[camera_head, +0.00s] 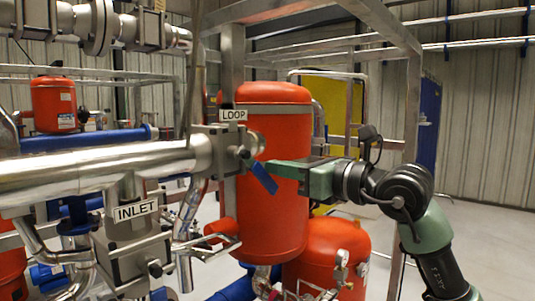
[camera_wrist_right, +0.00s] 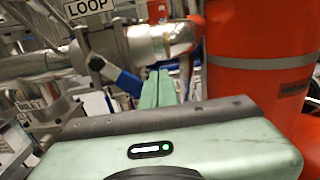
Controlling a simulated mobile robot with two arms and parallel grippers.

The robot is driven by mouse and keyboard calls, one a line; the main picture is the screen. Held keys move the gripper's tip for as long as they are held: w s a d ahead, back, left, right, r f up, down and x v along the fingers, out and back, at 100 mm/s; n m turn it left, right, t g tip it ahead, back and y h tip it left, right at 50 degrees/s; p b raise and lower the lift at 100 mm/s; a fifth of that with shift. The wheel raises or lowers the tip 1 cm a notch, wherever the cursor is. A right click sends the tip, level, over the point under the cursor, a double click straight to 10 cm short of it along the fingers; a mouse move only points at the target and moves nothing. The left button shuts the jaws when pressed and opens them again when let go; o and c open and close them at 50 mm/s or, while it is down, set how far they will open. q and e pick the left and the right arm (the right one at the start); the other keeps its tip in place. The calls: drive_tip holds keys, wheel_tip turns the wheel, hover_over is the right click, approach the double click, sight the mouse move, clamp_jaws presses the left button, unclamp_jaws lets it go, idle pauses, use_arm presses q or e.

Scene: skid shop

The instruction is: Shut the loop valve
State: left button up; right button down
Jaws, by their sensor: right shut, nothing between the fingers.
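The loop valve (camera_head: 222,147) is a grey metal block on the shiny horizontal pipe, under a white LOOP sign (camera_head: 233,115). Its blue lever (camera_head: 264,177) slants down and to the right from the stem. The blue lever also shows in the wrist view (camera_wrist_right: 129,83), just left of my fingers. My right gripper (camera_head: 272,168) is shut and empty, its green fingertips right beside the lever. In the wrist view the shut fingers (camera_wrist_right: 158,78) point toward the valve. I cannot tell whether they touch the lever. My left gripper is not in view.
An INLET sign (camera_head: 137,211) marks another valve (camera_head: 133,257) at the lower left. A tall red tank (camera_head: 272,220) stands close behind my right gripper, with a second red tank (camera_head: 328,252) below. Metal frame bars (camera_head: 413,110) rise behind my arm. Open floor lies at the right.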

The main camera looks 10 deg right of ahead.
drive_tip(key=shift+f, duration=0.1)
drive_tip(key=shift+s+a+f+b, duration=0.25)
drive_tip(key=shift+a+f+b, duration=0.05)
drive_tip(key=shift+f+b, duration=0.25)
drive_tip(key=shift+s+a+f+b, duration=0.2)
drive_tip(key=shift+a+f+b, duration=0.05)
drive_tip(key=shift+f+b, duration=0.3)
drive_tip(key=shift+r, duration=0.1)
drive_tip(key=shift+s+a, duration=0.1)
drive_tip(key=shift+a, duration=0.05)
drive_tip(key=f+b+v, duration=0.1)
drive_tip(key=b+v, duration=0.4)
drive_tip(key=v, duration=0.5)
drive_tip(key=shift+f, duration=0.35)
drive_tip(key=shift+s+a, duration=0.1)
drive_tip(key=shift+a, duration=0.05)
